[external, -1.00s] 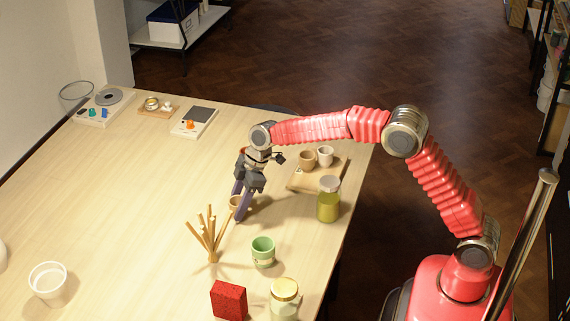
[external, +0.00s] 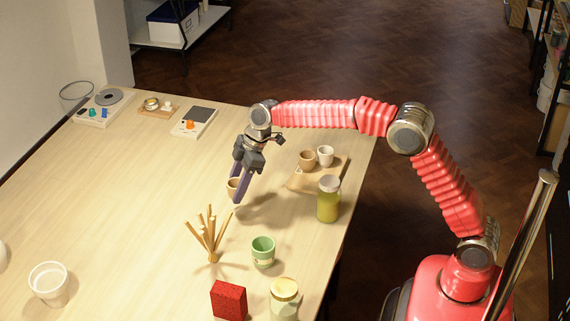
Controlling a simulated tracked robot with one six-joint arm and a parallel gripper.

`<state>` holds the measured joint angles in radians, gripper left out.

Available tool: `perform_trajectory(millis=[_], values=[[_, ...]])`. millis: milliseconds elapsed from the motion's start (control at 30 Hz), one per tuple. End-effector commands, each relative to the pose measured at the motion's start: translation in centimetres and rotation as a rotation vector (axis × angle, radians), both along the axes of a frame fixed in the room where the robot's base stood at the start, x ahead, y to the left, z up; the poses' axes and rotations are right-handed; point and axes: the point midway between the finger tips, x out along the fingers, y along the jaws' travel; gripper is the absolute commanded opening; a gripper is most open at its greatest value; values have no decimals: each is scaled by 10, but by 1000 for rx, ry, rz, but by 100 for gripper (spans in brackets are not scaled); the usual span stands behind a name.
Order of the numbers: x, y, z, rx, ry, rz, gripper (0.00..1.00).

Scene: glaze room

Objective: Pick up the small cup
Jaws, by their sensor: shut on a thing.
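A small tan cup (external: 233,186) is between the fingers of my gripper (external: 237,188), partly hidden by them. My gripper points down and is shut on the cup. The cup appears to be held a little above the wooden table (external: 140,200), with a shadow on the table to its right. Two other cups, one brown (external: 307,159) and one pale (external: 325,155), stand on a wooden board to the right of my gripper.
A jar with yellow-green contents (external: 328,200) stands right of my gripper. A bundle of sticks (external: 210,235), a green cup (external: 263,252), a red block (external: 229,300) and another jar (external: 284,300) are nearer the camera. A white tub (external: 49,285) is at left. The table's left middle is clear.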

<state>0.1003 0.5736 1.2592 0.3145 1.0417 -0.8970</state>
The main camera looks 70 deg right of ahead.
Motion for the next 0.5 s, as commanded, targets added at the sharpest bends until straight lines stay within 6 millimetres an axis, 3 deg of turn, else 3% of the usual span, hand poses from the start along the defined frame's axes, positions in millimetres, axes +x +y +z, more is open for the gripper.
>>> perform_trajectory(millis=[200, 500], values=[[0, 0, 27, 1, -1, 0, 16], [0, 0, 31, 1, 1, 0, 16]])
